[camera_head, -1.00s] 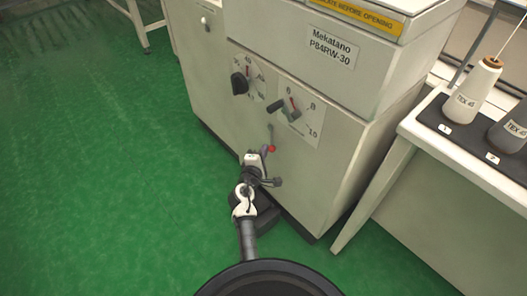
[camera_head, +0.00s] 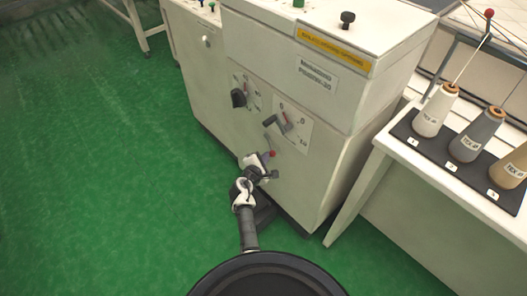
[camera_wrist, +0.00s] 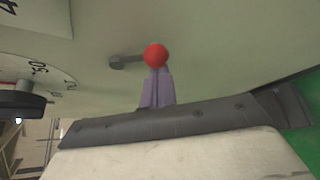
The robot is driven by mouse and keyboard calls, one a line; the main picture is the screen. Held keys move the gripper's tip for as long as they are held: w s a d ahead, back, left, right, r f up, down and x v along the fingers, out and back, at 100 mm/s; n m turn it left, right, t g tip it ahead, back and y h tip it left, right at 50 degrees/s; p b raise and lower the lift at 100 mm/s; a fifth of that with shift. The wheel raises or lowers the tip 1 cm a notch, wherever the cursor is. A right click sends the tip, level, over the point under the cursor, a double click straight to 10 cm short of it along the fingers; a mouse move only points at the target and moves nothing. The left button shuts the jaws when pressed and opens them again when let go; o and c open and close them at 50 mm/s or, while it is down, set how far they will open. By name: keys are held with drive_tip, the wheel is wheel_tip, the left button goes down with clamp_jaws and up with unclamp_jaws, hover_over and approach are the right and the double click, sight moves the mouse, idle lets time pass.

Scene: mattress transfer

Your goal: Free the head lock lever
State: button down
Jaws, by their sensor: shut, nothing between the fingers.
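The lever with a red ball knob (camera_head: 272,153) is low on the front of the pale machine (camera_head: 290,185). In the wrist view the red knob (camera_wrist: 155,55) is at upper middle, and its dark arm runs left to a round pivot (camera_wrist: 117,62) on the panel. My gripper (camera_head: 267,158) is right at the knob in the head view. In the wrist view my purple fingers (camera_wrist: 158,75) are together and empty, with their tips just below the knob. I cannot tell whether they touch it.
Above the lever are a black dial knob (camera_head: 238,98) and a pointer handle (camera_head: 283,123) on a numbered scale. A white table (camera_head: 400,150) with several yarn cones stands close on the right. Green floor (camera_head: 110,180) is clear on the left.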

drive_tip(key=shift+s+d+r+p, duration=0.1)
drive_tip(key=shift+d+r+p, duration=0.05)
drive_tip(key=shift+r+p, duration=0.45)
drive_tip(key=shift+s+d+r+p, duration=0.15)
drive_tip(key=shift+r+p, duration=0.3)
drive_tip(key=shift+r, duration=0.25)
drive_tip(key=shift+s+d+r+p, duration=0.1)
drive_tip(key=shift+r+p, duration=0.45)
drive_tip(key=shift+r, duration=0.25)
wheel_tip(320, 180, down, 4)
drive_tip(key=a+b, duration=0.1)
drive_tip(key=b, duration=0.3)
drive_tip(key=s+a+r, duration=0.5)
drive_tip(key=s, duration=0.1)
drive_tip(key=shift+s+a, duration=0.3)
drive_tip(key=shift+s, duration=0.1)
